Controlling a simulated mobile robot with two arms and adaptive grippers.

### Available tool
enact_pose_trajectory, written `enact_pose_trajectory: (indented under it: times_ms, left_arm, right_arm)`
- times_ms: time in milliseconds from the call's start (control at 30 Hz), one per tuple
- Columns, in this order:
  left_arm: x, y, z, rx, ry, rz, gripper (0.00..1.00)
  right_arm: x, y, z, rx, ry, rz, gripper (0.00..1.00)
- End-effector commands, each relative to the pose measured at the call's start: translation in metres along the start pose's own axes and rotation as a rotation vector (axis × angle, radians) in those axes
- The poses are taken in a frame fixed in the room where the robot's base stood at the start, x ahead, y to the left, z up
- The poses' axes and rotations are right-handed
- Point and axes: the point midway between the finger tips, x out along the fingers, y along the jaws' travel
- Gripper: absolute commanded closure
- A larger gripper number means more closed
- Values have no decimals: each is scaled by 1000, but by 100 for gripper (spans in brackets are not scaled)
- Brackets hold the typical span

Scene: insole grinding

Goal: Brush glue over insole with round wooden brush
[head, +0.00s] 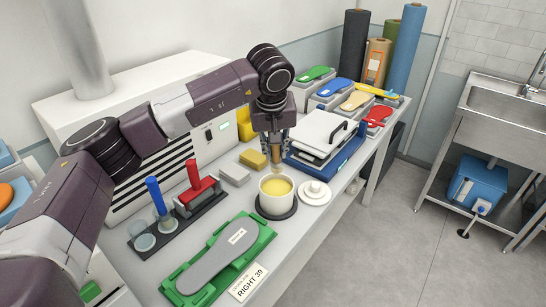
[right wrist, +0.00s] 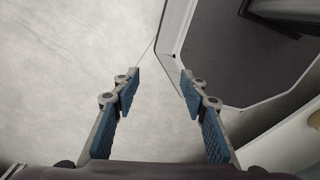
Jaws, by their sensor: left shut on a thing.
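A grey insole (head: 218,258) lies on a green holder (head: 184,282) at the front of the table, beside a card reading "RIGHT 39" (head: 249,283). A white pot (head: 267,203) of yellow glue (head: 276,186) stands on a dark round base behind it. My left gripper (head: 275,138) is shut on the round wooden brush (head: 279,162), which points down above the pot. The brush tip is close to the glue; I cannot tell if it touches. My right gripper (right wrist: 158,82) is open and empty in the right wrist view, above the pale floor.
A white lid (head: 315,191) lies right of the pot. Yellow and grey blocks, a red-handled tool (head: 195,184) and a blue-handled tool (head: 157,197) stand to its left. A blue-based press (head: 325,145) and coloured insoles stand behind. A sink (head: 510,105) is far right.

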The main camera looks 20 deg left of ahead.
Motion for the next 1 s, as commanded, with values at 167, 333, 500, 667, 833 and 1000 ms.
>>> enact_pose_trajectory:
  times_ms: [167,333,500,667,833,1000]
  left_arm:
    - [10,-1,4,0,0,0,100]
    - [26,-2,9,0,0,0,100]
    - [43,-4,16,0,-1,1,100]
    - [53,-5,19,0,0,1,100]
    - [56,-5,20,0,0,1,100]
    - [55,-5,20,0,0,1,100]
  right_arm:
    - [7,8,-33,-2,49,9,60]
    - [18,11,-39,-2,57,13,60]
    - [29,10,-25,-1,37,12,60]
    - [35,8,-8,-1,13,10,60]
    - [36,8,-9,-1,14,10,60]
    - [36,9,-16,0,25,11,60]
